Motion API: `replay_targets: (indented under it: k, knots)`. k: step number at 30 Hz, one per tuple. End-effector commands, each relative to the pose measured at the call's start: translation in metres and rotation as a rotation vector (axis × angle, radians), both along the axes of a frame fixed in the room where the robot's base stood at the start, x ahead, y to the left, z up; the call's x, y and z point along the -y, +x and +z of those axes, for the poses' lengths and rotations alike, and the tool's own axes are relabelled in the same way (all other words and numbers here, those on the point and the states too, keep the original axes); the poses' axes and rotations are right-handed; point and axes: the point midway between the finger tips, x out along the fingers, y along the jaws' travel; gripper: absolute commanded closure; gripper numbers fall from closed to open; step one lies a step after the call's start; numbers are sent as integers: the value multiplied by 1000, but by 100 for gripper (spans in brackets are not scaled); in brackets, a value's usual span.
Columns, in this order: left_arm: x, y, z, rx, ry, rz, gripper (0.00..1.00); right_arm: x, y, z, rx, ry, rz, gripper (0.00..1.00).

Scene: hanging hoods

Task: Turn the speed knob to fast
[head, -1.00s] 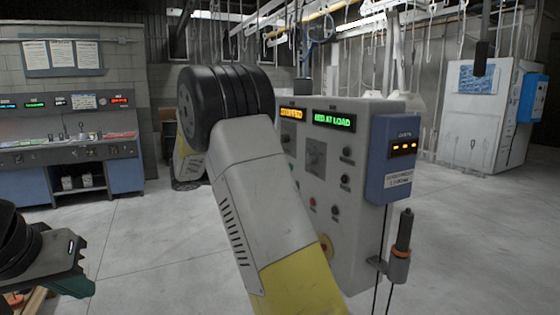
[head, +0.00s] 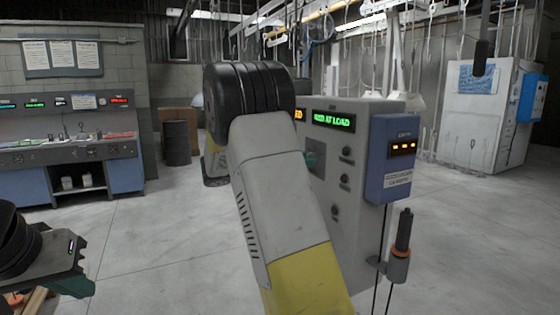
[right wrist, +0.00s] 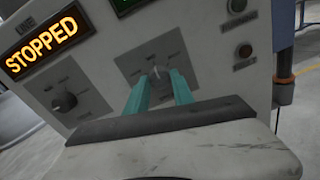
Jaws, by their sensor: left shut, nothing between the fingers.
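The control box (head: 365,235) stands ahead with a green display (head: 333,120) reading like "AT LOAD". In the right wrist view, a dial knob (right wrist: 158,70) sits on a grey plate below the green display; its small labels are unreadable. My right gripper (right wrist: 159,76) has its two teal fingers apart, one on each side of this knob; contact is not clear. A second dial knob (right wrist: 66,101) sits to the left, under an orange "STOPPED" display (right wrist: 43,44). In the head view my right arm hides much of the panel. My left gripper (head: 72,286) is shut and empty at lower left.
Push buttons (right wrist: 245,51) sit right of the knob plate. A blue box (head: 393,158) and a hanging handle (head: 403,235) are on the control box's right side. A wall console (head: 70,150) stands far left. The floor between is open.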

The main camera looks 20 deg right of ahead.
Motion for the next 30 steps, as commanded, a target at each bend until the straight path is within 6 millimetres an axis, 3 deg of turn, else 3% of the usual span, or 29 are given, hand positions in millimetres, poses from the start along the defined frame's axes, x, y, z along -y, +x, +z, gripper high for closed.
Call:
replay_targets:
  k: [1, 3, 17, 30]
  knots:
    - [0, 0, 0, 0, 0, 0, 100, 0, 0, 0, 0, 0, 0, 86]
    - [0, 0, 0, 0, 0, 0, 100, 0, 0, 0, 0, 0, 0, 100]
    - [0, 0, 0, 0, 0, 0, 100, 0, 0, 0, 83, 7, 0, 100]
    - [0, 0, 0, 0, 0, 0, 100, 0, 0, 1, 449, 35, 0, 100]
